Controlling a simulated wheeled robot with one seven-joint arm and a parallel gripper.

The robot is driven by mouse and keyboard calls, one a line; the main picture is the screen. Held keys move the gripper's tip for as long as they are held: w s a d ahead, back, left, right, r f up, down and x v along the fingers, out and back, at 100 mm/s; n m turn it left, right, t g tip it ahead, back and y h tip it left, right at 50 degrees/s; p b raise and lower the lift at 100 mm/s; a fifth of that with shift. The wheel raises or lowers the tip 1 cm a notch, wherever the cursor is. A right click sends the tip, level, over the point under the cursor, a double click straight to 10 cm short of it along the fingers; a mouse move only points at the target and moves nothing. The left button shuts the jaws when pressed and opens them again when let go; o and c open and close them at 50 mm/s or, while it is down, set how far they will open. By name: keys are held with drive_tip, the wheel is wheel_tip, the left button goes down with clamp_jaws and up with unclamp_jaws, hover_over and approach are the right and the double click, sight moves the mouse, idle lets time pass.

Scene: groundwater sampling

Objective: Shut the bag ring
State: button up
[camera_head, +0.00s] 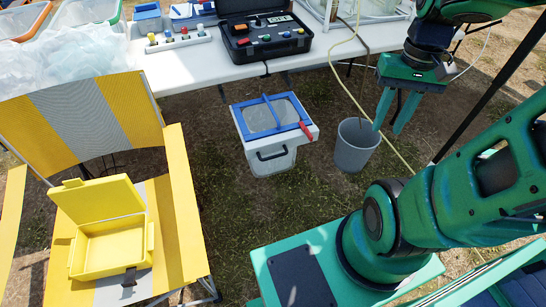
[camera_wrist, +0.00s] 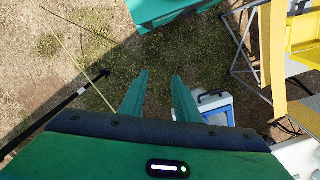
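A white box (camera_head: 257,162) stands on the grass in front of the table. A blue square ring (camera_head: 273,137) lies on its top around a grey surface, likely the bag. A blue bar (camera_head: 272,110) crosses the ring, and a red lever (camera_head: 306,131) sits at its right side. I cannot tell whether the ring is open or shut. In the wrist view the box (camera_wrist: 215,108) is partly hidden behind the right finger.
The grey bucket (camera_head: 356,146) stands right of the box. A yellow hose (camera_head: 375,100) hangs from the table (camera_head: 190,68), which holds a black case (camera_head: 265,38). A yellow chair (camera_head: 185,215) with an open yellow case (camera_head: 110,240) is at left. Grass before the box is clear.

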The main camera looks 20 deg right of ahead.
drive_tip(key=w+f+n+y, duration=0.1)
drive_tip(key=w+f+y, duration=0.1)
drive_tip(key=w+f, duration=0.5)
drive_tip(key=m+t+y, duration=0.2)
drive_tip(key=t+y, duration=0.5)
drive_tip(key=y, duration=0.6)
approach(274, 157)
drive_tip(key=x, duration=1)
drive_tip(key=shift+w+f, duration=0.3)
drive_tip(key=shift+c, duration=0.5)
